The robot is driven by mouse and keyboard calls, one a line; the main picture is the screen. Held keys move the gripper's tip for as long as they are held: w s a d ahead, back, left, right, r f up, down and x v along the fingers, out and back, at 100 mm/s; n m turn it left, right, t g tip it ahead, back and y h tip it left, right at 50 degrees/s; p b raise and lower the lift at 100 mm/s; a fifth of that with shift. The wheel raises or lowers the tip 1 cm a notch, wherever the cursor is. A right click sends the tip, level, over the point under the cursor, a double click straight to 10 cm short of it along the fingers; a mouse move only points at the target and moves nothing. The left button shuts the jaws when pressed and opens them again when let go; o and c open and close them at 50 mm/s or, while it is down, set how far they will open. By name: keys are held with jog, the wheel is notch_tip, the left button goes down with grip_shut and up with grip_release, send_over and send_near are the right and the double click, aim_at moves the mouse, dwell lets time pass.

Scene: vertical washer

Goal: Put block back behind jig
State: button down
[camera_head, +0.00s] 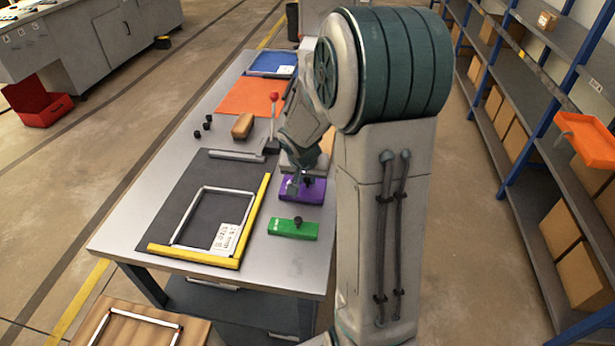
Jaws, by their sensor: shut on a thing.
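My gripper (301,182) is at the right part of the table, shut on the purple block (314,194) at its top. The arm partly covers the block, and I cannot tell whether the block touches the table. A green block (282,229) with a black knob lies just in front of it, apart from the gripper. The jig, a yellow L-shaped bar (254,222) on a dark mat (187,187), is left of both blocks. A silver rectangular frame (182,216) with a white label lies inside its corner.
An orange sheet (245,96) and blue tray (272,63) lie farther back. Shelving (525,110) stands right. My arm hides some table.

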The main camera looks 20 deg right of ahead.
jog(key=shift+a+f, duration=0.1)
dwell(0.3)
jog(key=c, duration=1.2)
grip_release()
jog(key=shift+c, duration=0.2)
notch_tip(320, 180, up, 8)
jog(key=p, duration=0.5)
jog(key=shift+s, duration=0.1)
